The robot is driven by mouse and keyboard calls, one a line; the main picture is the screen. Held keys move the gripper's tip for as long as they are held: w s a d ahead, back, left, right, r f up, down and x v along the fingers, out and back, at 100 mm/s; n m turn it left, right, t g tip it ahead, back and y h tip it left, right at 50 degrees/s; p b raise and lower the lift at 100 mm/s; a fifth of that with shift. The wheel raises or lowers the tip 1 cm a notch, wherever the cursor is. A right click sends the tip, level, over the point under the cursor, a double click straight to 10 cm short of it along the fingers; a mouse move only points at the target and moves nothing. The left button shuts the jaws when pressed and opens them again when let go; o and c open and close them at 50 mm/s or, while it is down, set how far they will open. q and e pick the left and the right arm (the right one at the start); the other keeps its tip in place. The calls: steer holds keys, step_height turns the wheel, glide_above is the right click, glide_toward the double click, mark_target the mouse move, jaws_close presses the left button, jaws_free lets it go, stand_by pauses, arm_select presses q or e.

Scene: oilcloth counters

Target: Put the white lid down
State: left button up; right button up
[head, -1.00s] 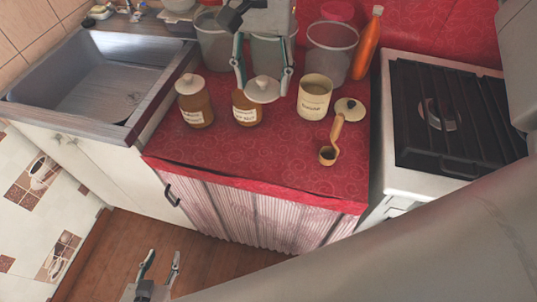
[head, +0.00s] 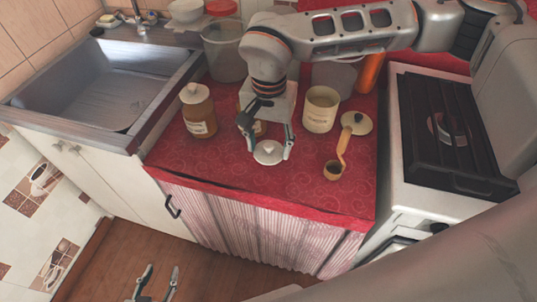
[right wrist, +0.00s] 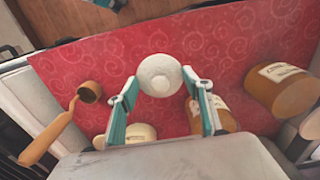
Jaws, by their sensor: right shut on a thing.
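The white lid (head: 268,152) is a round disc with a knob, over the red counter in front of the jars. My right gripper (head: 269,155) is shut on it, fingers on either side. In the right wrist view the lid (right wrist: 160,76) shows between the fingertips. I cannot tell whether its underside touches the cloth. A brown labelled jar (head: 260,127) stands behind the gripper, mostly hidden; it also shows in the right wrist view (right wrist: 222,118). My left gripper (head: 160,272) is open and empty, low over the floor.
A lidded brown jar (head: 199,116) stands left. To the right are an open cream canister (head: 321,110), its loose lid (head: 357,123) and a wooden scoop (head: 338,160). Bare red cloth (head: 230,170) lies along the counter front. A sink and a stove flank it.

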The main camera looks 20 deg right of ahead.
mark_target(269, 156)
step_height(269, 156, down, 4)
steer(key=shift+r, duration=0.1)
steer(key=shift+f, duration=0.25)
steer(key=shift+f, duration=0.15)
steer(key=o, duration=0.8)
